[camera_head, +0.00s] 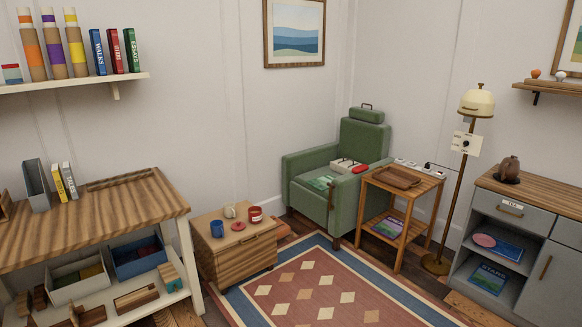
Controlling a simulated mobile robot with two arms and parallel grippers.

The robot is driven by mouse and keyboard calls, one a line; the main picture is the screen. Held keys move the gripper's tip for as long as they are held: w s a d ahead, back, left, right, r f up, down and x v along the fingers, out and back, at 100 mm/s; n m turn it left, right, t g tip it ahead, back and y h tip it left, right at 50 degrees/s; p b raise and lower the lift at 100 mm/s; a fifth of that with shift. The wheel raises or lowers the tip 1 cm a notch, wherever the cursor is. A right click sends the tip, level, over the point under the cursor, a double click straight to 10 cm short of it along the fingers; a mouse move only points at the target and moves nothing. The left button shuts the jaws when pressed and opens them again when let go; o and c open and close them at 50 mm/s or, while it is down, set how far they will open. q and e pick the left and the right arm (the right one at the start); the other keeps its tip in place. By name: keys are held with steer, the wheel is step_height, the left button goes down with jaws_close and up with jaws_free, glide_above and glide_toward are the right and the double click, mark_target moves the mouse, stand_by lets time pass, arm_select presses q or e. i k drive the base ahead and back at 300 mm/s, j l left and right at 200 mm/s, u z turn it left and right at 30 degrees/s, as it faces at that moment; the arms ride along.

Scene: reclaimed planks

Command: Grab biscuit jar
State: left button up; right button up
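Nothing in view is plainly marked as the biscuit jar. A brown rounded vessel (508,167) stands on a dark round base on top of the grey cabinet (556,191) at the right; I cannot tell whether it is the jar. A small cream pot-like item (230,212) stands on the wooden chest (236,254), among a blue mug (217,229), a red ring-shaped item (238,226) and a red mug (255,214). Neither of my grippers is in view.
A plank workbench (95,222) stands at the left, a green armchair (357,150) in the corner. A wooden side table (409,205) and floor lamp (447,220) stand between armchair and cabinet. The patterned rug (325,290) in the middle is clear.

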mark_target(255, 215)
steer(key=i, duration=0.65)
steer(key=i+z, duration=0.1)
steer(key=i, duration=0.55)
steer(key=i+j, duration=0.15)
steer(key=i, duration=0.5)
steer(key=i+z, duration=0.15)
steer(key=i, duration=0.5)
steer(key=i+j, duration=0.2)
steer(key=i, duration=0.45)
